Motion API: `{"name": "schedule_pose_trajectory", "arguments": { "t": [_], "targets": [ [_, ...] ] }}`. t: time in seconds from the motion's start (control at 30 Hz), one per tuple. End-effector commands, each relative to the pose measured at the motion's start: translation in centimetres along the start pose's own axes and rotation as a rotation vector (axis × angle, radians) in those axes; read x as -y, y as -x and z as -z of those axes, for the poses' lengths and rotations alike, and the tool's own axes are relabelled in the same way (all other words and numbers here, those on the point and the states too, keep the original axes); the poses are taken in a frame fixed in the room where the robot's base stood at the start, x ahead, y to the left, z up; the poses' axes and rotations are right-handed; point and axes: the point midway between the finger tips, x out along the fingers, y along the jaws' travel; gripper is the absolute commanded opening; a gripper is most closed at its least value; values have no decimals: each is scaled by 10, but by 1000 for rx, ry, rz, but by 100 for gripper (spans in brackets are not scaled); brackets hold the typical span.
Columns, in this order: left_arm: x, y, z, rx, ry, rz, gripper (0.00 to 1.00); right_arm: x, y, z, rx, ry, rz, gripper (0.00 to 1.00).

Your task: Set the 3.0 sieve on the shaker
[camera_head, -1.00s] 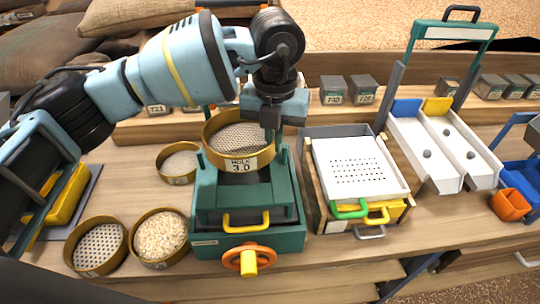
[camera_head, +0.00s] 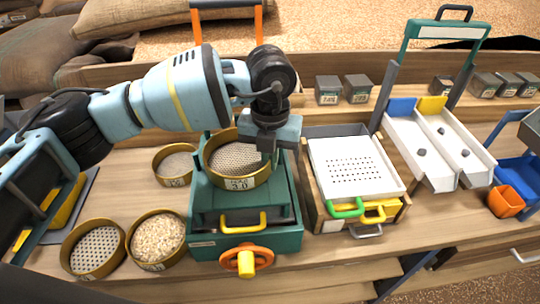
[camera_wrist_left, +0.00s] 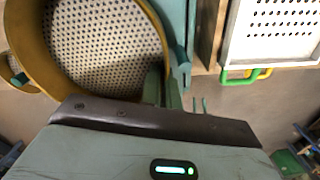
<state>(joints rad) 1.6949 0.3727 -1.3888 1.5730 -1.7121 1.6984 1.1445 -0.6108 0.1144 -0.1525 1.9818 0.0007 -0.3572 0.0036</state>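The 3.0 sieve (camera_head: 240,183), a round brass-coloured ring with a perforated mesh and a "3.0" label, is at the top of the green shaker (camera_head: 287,205). It looks roughly level; whether it rests fully on the shaker, I cannot tell. My left gripper (camera_head: 268,150) is at the sieve's right rear rim, its fingers shut on the rim. In the left wrist view the sieve (camera_wrist_left: 105,45) fills the upper left, with the fingers (camera_wrist_left: 162,88) at its rim. The shaker has a yellow handle and an orange hand wheel. My right gripper does not show.
Left of the shaker are a small sieve (camera_head: 176,163), a coarse sieve (camera_head: 92,247) and a grain-filled sieve (camera_head: 157,240). A wooden box with a white perforated tray (camera_head: 350,165) stands close right. White chutes (camera_head: 425,150) and an orange cup (camera_head: 505,202) lie farther right.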

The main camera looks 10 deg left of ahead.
Motion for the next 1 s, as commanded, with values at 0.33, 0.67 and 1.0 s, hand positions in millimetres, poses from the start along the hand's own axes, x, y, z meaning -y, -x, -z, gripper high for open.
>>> {"name": "schedule_pose_trajectory", "arguments": {
  "t": [0.33, 0.67, 1.0],
  "targets": [
    [0, -3, 0, 0, 0, 0, 25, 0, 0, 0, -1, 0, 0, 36],
    [0, 2, 0, 1, 0, 0, 25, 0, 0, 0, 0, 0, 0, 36],
    [1, 61, -1, 4, -1, 1, 25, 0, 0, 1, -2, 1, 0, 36]
  ]
}}
